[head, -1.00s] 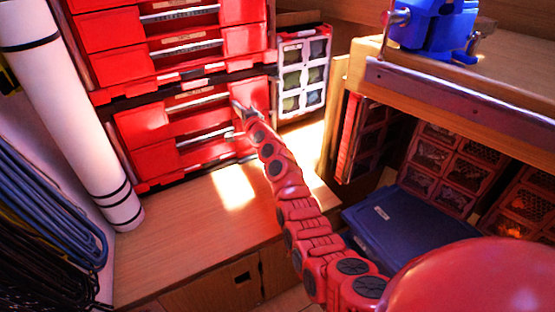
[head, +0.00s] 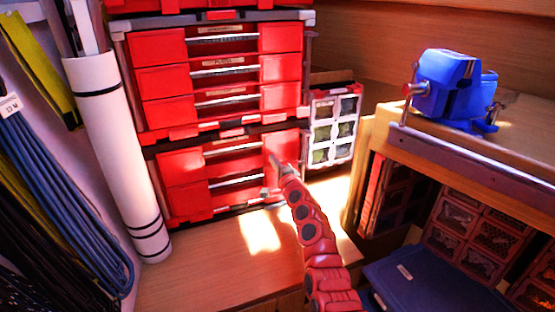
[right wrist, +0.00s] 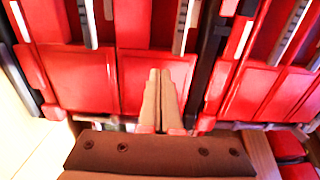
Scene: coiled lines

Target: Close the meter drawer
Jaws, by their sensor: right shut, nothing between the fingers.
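Two red drawer cases are stacked on the wooden bench, an upper case (head: 160,82) and a lower case (head: 182,168). Their small labels are too blurred for me to tell which drawer is the meter drawer. My right gripper (head: 277,167) is at the right part of the lower case's front. In the right wrist view its fingers (right wrist: 159,100) are shut and empty, pointing at red drawer fronts (right wrist: 78,80). Whether the fingertips touch the red front, I cannot tell. My left gripper is not in view.
A white-framed compartment box (head: 333,130) stands right of the cases. A white roll (head: 112,150) and blue coiled lines (head: 70,190) are at the left. A blue vise (head: 452,88) sits on the right bench. The wooden bench top (head: 210,270) before the cases is clear.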

